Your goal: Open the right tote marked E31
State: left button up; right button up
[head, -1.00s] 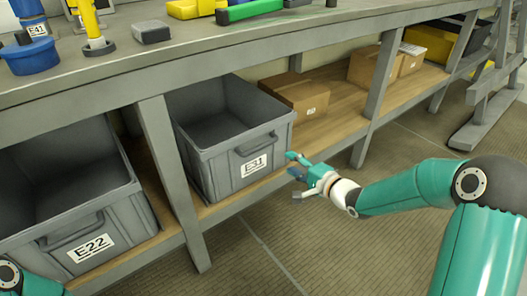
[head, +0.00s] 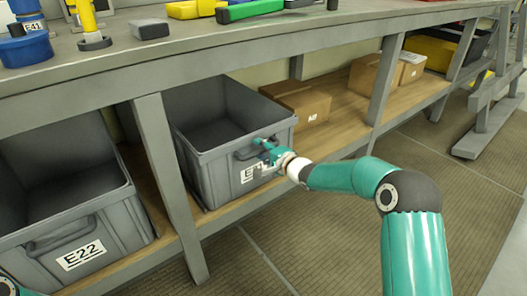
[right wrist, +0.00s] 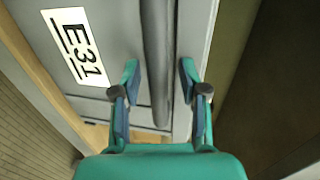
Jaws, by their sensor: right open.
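The grey tote E31 (head: 212,172) stands on the lower shelf under the bench, its open top showing an empty-looking inside. Its front label is partly covered by my right gripper (head: 264,152), but E31 reads clearly on the label (right wrist: 75,48) in the right wrist view. My right gripper is open at the tote's front, close to the handle. In the right wrist view its fingers (right wrist: 159,70) stand on either side of the grey handle bar (right wrist: 158,45), apart from it as far as I can see. My left gripper is out of view.
Grey tote E22 (head: 75,247) stands to the left, beyond a grey bench leg (head: 168,170). A cardboard box (head: 298,101) sits to the right on the wooden shelf (head: 345,112). The floor (head: 320,215) in front is clear.

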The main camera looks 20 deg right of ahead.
grip_shut()
dwell(0.3)
